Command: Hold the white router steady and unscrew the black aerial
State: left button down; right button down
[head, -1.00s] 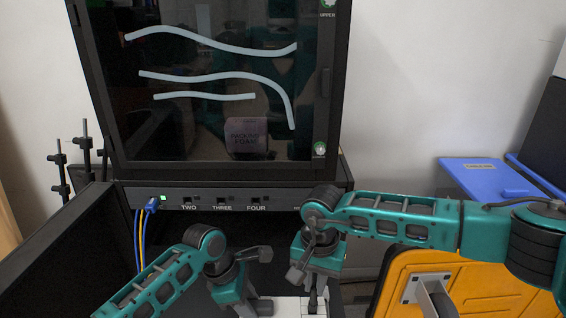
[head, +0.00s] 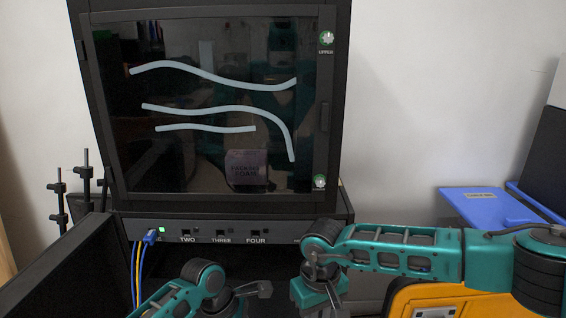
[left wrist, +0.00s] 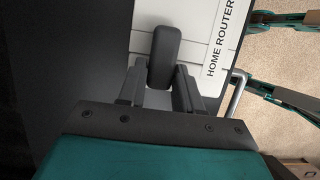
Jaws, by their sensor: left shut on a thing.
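The white router (left wrist: 192,34), lettered HOME ROUTER, lies at the top of the left wrist view. A black rounded piece, which looks like the black aerial (left wrist: 163,52), stands at the router's edge between my left gripper's fingers. My left gripper (left wrist: 160,88) is shut on this black aerial, with a dark finger on each side of it. My right gripper's fingers are hidden.
A black cabinet (head: 112,150) with a dark glass door stands ahead, above a port panel (head: 275,232) with blue and yellow cables at its left. A dark wall rises at the lower left. A yellow case (head: 400,300) and a blue board (head: 478,207) are at the right.

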jog(key=shift+r, duration=1.05)
jog(key=shift+r, duration=1.95)
pick_arm(q)
jog(key=c, duration=0.7)
grip_release()
jog(key=v, duration=1.2)
